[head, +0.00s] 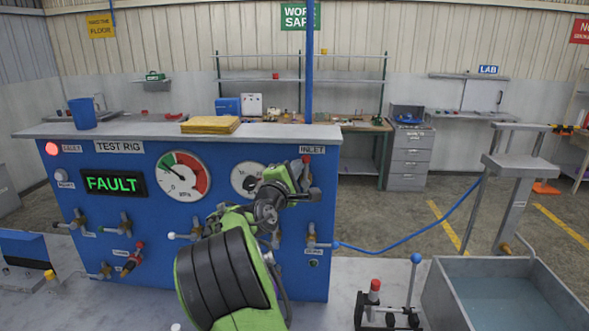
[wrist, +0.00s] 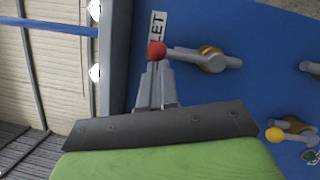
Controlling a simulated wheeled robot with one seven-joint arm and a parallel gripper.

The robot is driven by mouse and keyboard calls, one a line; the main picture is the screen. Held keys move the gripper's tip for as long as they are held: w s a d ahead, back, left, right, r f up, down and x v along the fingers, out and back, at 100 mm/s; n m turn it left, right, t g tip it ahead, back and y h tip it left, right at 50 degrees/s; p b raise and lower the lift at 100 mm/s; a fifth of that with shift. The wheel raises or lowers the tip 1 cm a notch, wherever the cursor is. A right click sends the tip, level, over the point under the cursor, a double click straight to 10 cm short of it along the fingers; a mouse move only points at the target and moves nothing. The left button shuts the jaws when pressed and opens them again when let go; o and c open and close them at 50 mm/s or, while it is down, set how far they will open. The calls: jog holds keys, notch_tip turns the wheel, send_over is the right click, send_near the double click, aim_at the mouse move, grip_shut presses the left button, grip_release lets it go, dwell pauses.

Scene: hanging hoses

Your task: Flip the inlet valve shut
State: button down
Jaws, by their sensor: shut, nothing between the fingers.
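The inlet valve shows in the wrist view as a brass body with grey stubs (wrist: 212,60) on the blue panel. A grey lever runs from it to a red knob (wrist: 156,50) beside the partly hidden INLET label (wrist: 158,25). In the head view the red knob (head: 306,159) is just under the INLET label (head: 312,149), so the lever points up. My gripper (head: 299,180) is at the panel's upper right and hides part of the valve. In the wrist view its shut, empty fingers (wrist: 157,70) end right at the knob. I cannot tell whether they touch it.
The test rig (head: 130,210) shows FAULT in green and a lit red lamp (head: 52,148). Other valves sit lower, one (head: 312,240) below the inlet and one with a yellow knob (wrist: 275,134). A blue hose (head: 410,238) runs right. A water tank (head: 500,290) stands front right.

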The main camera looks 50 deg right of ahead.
jog(key=shift+s+d+r+m, duration=0.15)
jog(key=shift+s+d+m, duration=0.15)
jog(key=shift+m, duration=0.4)
jog(key=m, duration=0.1)
jog(key=s+d+m+y+b, duration=0.1)
jog(key=m, duration=0.1)
jog(key=shift+s+r+g, duration=0.1)
jog(key=shift+s+g, duration=0.15)
jog(key=shift+g, duration=0.15)
jog(key=s+d+f+m+t+y+b, duration=0.1)
jog(key=s+d+f+m+y+b, duration=0.3)
jog(key=m+b, duration=0.3)
jog(key=m, duration=0.3)
jog(key=shift+s, duration=0.35)
jog(key=shift+f+b, duration=0.2)
jog(key=shift+b, duration=0.1)
